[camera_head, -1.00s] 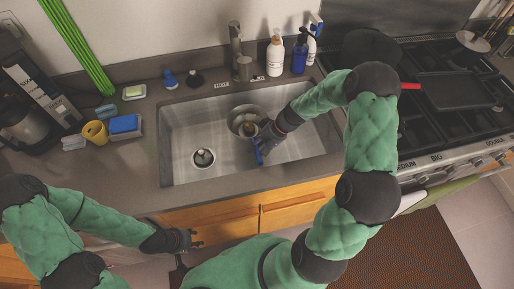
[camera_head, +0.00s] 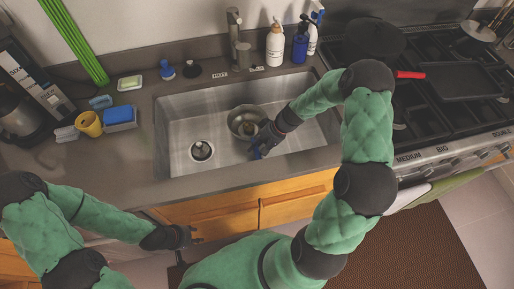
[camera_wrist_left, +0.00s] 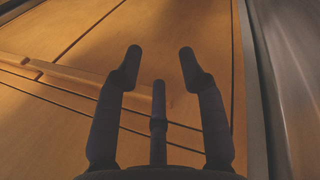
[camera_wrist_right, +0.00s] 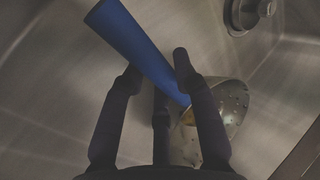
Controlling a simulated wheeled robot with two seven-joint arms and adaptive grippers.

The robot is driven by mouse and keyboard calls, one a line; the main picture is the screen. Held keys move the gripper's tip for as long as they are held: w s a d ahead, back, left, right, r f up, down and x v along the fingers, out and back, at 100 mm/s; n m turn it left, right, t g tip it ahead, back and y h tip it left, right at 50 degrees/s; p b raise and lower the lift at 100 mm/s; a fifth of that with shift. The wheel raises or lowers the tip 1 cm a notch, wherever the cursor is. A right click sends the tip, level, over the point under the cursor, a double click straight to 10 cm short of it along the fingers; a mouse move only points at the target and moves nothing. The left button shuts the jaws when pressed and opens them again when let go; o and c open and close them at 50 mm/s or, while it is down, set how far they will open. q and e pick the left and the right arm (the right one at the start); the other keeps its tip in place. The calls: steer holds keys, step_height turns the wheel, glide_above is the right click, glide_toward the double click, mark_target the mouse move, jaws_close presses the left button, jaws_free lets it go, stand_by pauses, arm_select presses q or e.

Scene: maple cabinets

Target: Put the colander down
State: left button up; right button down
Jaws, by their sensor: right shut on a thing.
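The colander (camera_head: 241,117) is a grey metal bowl with small holes, low inside the steel sink (camera_head: 178,117). In the right wrist view its perforated wall (camera_wrist_right: 233,100) shows beyond my fingers, tilted, with something yellowish by it. Its blue handle (camera_wrist_right: 138,42) runs between my right fingers. My right gripper (camera_head: 262,146) is shut on this handle, at the bowl's near right side. Whether the bowl touches the sink floor I cannot tell. My left gripper (camera_head: 194,236) is open and empty in front of the cabinet; its separated fingers (camera_wrist_left: 160,52) show in the left wrist view.
A drain (camera_head: 201,151) lies left of the colander. The faucet (camera_head: 235,40) stands behind the sink, with bottles (camera_head: 275,45) to its right. A yellow cup (camera_head: 89,124) and blue sponge (camera_head: 120,118) sit on the left counter. The stove (camera_head: 440,115) is at the right.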

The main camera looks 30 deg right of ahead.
steer(key=shift+f+b, duration=0.5)
steer(key=c, duration=0.9)
jaws_free()
steer(key=v, duration=1.2)
steer(key=shift+d, duration=0.1)
